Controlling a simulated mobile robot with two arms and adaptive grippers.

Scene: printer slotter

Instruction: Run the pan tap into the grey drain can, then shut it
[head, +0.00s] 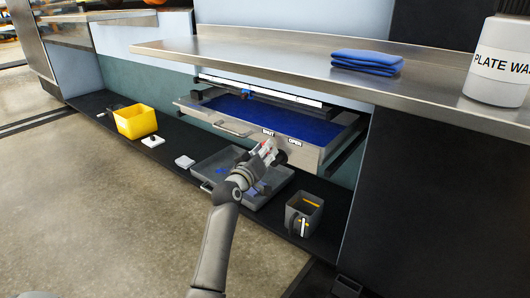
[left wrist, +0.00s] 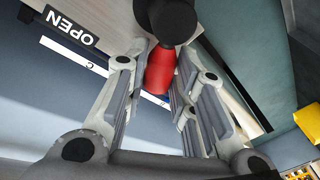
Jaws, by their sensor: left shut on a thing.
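The pan (head: 222,124) is a pulled-out steel drawer with a blue surface inside. Its front bears the labels SHUT (head: 268,132) and OPEN (head: 295,142). My left gripper (head: 267,152) is at the pan front, just below these labels. In the left wrist view the red tap lever (left wrist: 160,72) lies between the fingers of my left gripper (left wrist: 160,88), below a black hub (left wrist: 166,20). The gripper is shut on the lever. The spout is not clearly visible. The grey drain can (head: 303,215) stands upright to the right of the gripper. My right gripper is not in view.
A grey tray (head: 212,177) with blue patches lies under the pan on a black ledge. A yellow bin (head: 135,121) and small white blocks (head: 184,161) are to the left. The steel counter (head: 270,60) above holds a blue cloth (head: 367,62) and a white tub (head: 500,60).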

